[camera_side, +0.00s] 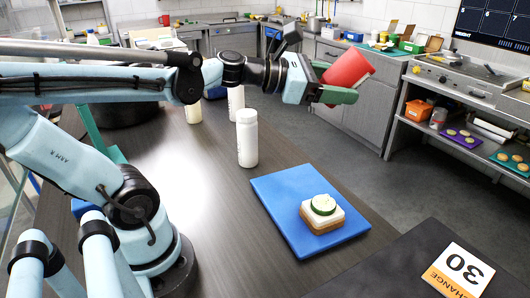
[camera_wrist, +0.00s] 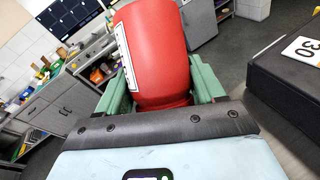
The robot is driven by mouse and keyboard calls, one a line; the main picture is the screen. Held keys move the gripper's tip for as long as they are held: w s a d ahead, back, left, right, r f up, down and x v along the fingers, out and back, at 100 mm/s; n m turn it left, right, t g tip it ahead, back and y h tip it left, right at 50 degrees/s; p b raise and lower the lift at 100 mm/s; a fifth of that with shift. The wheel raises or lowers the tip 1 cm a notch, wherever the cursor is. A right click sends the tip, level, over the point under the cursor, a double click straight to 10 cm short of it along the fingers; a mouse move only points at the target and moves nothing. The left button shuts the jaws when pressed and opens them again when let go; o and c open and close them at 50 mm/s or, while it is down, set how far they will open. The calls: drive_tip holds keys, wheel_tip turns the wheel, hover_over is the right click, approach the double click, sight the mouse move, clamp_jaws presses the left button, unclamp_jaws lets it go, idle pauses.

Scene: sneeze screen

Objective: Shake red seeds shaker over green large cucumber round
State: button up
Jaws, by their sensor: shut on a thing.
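My gripper (camera_side: 328,92) is shut on the red seeds shaker (camera_side: 350,68). The shaker is held tilted, high above the table and up and to the right of the blue board in the side view. In the wrist view the red shaker (camera_wrist: 158,55) stands between the two green fingers of my gripper (camera_wrist: 165,85), with a white label on its left side. The green cucumber round (camera_side: 323,203) lies on a pale square slice with a brown base, on the blue board (camera_side: 275,190). The cucumber is not in the wrist view.
A white bottle (camera_side: 247,140) stands on the dark table (camera_side: 190,190) behind the board, with more pale bottles further back. A black block with a "30 CHANGE" card (camera_side: 458,270) is at the front right. Kitchen counters line the back.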

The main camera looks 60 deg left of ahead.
drive_tip(key=shift+s+a+r+y, duration=0.15)
drive_tip(key=shift+a+r+y, duration=0.05)
drive_tip(key=shift+r+y, duration=0.15)
drive_tip(key=m, duration=0.7)
drive_tip(key=shift+m, duration=0.4)
drive_tip(key=m, duration=0.4)
drive_tip(key=shift+m, duration=0.3)
